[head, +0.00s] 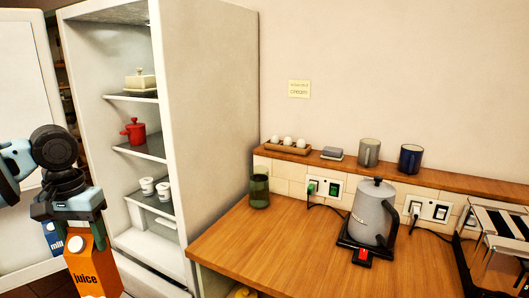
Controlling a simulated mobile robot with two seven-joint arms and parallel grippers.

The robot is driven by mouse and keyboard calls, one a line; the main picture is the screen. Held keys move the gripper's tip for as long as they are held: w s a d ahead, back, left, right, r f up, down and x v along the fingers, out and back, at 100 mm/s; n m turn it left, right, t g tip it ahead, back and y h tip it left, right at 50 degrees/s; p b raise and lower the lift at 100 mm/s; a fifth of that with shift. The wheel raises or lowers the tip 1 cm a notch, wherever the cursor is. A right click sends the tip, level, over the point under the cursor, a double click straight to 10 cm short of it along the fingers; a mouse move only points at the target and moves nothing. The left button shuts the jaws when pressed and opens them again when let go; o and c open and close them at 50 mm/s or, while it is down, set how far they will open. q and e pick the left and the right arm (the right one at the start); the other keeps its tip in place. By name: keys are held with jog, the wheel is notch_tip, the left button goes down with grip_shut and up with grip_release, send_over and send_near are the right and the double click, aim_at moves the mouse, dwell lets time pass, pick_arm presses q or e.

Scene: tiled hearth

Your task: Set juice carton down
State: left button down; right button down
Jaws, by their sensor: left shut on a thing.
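My left gripper (68,212) is at the lower left of the head view, shut on the top of an orange juice carton (88,270) marked "juice". The carton hangs upright below the gripper, in front of the open shelf unit and left of the wooden counter (260,243). Its lower end is cut off by the picture's bottom edge. A blue carton (54,238) with letters like "mil" shows partly behind the juice carton and gripper. My right gripper is not in view.
The open shelf unit (211,130) holds a butter dish, a red pot (134,131) and white cups. On the counter stand a green glass (260,190), a grey kettle (374,212) and a toaster (497,250). The counter's front left area is clear.

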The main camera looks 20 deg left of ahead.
aim_at(96, 261)
pick_arm(q)
jog(key=shift+s+d+f, duration=0.1)
jog(key=shift+f, duration=0.5)
jog(key=shift+s+d+f, duration=0.1)
jog(key=shift+f, duration=0.55)
jog(key=shift+d+f, duration=0.2)
jog(key=shift+f, duration=0.05)
jog(key=shift+w+d+f, duration=0.1)
jog(key=shift+d+f, duration=0.25)
jog(key=shift+f, duration=0.25)
jog(key=shift+w+d+f, duration=0.1)
jog(key=shift+d+f, duration=0.2)
jog(key=shift+f, duration=0.3)
jog(key=w+d+f+m, duration=0.1)
jog(key=w+d+f, duration=0.1)
jog(key=d+f, duration=0.75)
jog(key=w+d+m, duration=0.2)
jog(key=d+m, duration=0.1)
jog(key=d, duration=1.5)
jog(key=shift+w+m, duration=0.15)
jog(key=shift+m, duration=0.15)
jog(key=shift+d+r, duration=0.1)
jog(key=shift+r, duration=0.05)
